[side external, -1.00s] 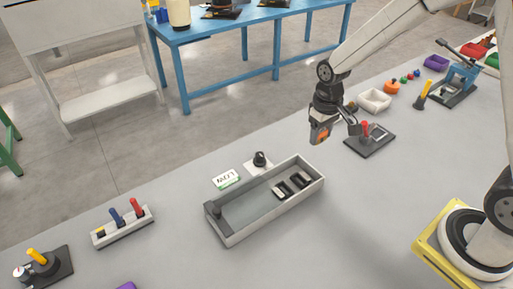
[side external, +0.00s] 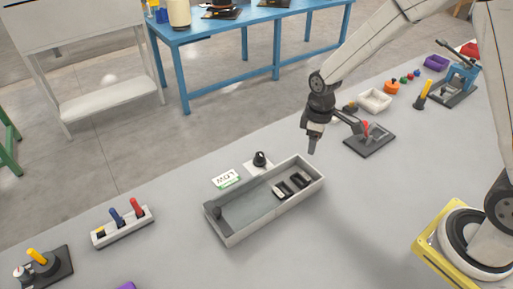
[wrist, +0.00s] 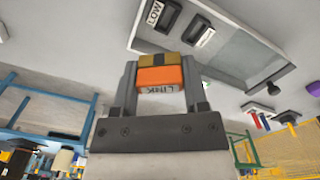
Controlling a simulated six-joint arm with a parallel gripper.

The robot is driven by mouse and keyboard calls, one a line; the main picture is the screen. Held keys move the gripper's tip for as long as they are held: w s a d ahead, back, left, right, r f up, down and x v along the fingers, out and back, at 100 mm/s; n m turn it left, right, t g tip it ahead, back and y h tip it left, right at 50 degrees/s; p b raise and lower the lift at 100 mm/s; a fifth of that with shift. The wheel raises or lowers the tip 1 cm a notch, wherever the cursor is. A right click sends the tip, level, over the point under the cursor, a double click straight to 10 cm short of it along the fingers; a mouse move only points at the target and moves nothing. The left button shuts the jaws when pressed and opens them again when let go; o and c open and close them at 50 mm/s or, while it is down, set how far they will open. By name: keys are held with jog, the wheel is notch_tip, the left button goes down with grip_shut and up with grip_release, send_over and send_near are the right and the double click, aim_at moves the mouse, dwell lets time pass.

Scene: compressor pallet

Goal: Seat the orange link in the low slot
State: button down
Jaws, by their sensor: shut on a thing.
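My gripper (side external: 312,146) is above the table, just beyond the right end of the grey tray (side external: 234,240), pointing down. In the wrist view, it is shut on the orange link (wrist: 160,76), a block with a tan-brown strip and the word LINK. The link cannot be made out in the side view. Two dark slot pieces, one (side external: 282,189) left of the other (side external: 300,180), stand in the right half of the tray. In the wrist view, a LOW label (wrist: 154,12) sits beside one dark slot piece (wrist: 171,13); the other (wrist: 196,30) is apart from it.
A black knob (side external: 260,159) and a white-green sign (side external: 226,179) are behind the tray. A dark fixture with a red handle (side external: 369,139) stands right of my gripper. A rack of coloured handles (side external: 123,226) is at left. The tray's left half is mostly bare.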

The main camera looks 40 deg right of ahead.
aim_at(301, 173)
jog(key=f+n, duration=0.1)
jog(key=n, duration=0.3)
jog(key=a+f+n, duration=0.1)
jog(key=f+n, duration=0.1)
jog(key=n, duration=0.1)
jog(key=w+f+n, duration=0.1)
jog(key=f+n, duration=0.1)
jog(key=n, duration=0.2)
jog(key=shift+a+f+n, duration=0.2)
jog(key=shift+a+n, duration=0.1)
jog(key=shift+a, duration=0.1)
jog(key=shift+f, duration=0.15)
jog(key=shift+f, duration=2.7)
jog(key=shift+f, duration=0.85)
grip_release()
